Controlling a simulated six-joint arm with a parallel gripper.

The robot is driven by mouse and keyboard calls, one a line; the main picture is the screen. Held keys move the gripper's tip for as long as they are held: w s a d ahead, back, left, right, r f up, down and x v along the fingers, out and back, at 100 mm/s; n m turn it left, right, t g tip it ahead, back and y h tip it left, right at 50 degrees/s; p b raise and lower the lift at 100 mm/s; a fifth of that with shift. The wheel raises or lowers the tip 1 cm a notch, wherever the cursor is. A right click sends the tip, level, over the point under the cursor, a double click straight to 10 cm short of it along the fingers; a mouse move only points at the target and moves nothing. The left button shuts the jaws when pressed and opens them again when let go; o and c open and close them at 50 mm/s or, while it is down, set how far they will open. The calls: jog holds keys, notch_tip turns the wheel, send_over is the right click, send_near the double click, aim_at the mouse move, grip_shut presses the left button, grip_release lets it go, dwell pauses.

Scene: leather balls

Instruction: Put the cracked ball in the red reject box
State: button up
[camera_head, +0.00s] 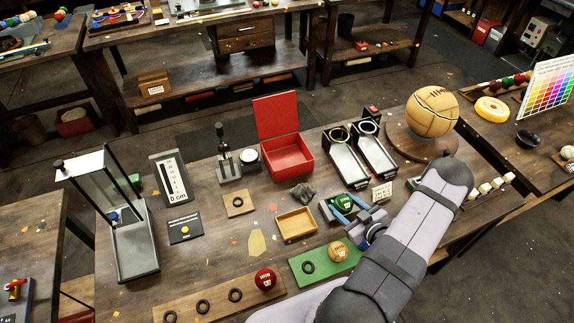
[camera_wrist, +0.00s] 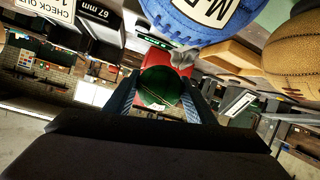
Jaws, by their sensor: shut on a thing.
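My gripper (camera_head: 345,203) is shut on a green ball (camera_head: 343,202), which shows between my two blue fingers in the wrist view (camera_wrist: 160,87). Thin light lines run across the ball there; I cannot tell whether one is a crack. The red reject box (camera_head: 290,171) stands open at the back, lid raised, apart from my gripper. A red ball (camera_head: 265,279) sits on a wooden board with rings, and a tan ball (camera_head: 338,251) on a green board.
An empty wooden tray (camera_head: 297,236) and a grey lump (camera_head: 303,192) lie left of my gripper. Two black gauge chutes (camera_head: 347,170) stand right of the red box. A large tan ball (camera_head: 433,111) rests on a round stand at the back right.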

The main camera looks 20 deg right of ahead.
jog(key=w+d, duration=0.1)
jog(key=w+r, duration=0.1)
jog(key=w+d, duration=0.1)
jog(key=w, duration=0.1)
jog(key=shift+d+r+b, duration=0.15)
jog(key=shift+d+b, duration=0.2)
jog(key=w+a+r+n+y+b, duration=0.1)
jog(key=w+r+b, duration=0.3)
jog(key=w, duration=0.7)
jog(key=w+r+y+b, duration=0.1)
jog(key=w+r+b, duration=0.2)
jog(key=w+b, duration=0.55)
jog(key=w+a+h+b, duration=0.1)
jog(key=w+a+b, duration=0.5)
jog(key=w+a, duration=0.2)
jog(key=shift+w+a+r+m+h, duration=0.3)
jog(key=shift+w+a+r+m, duration=0.05)
jog(key=shift+w+a+m, duration=0.1)
jog(key=shift+f, duration=5)
jog(key=shift+f+b, duration=0.3)
jog(key=shift+f, duration=0.2)
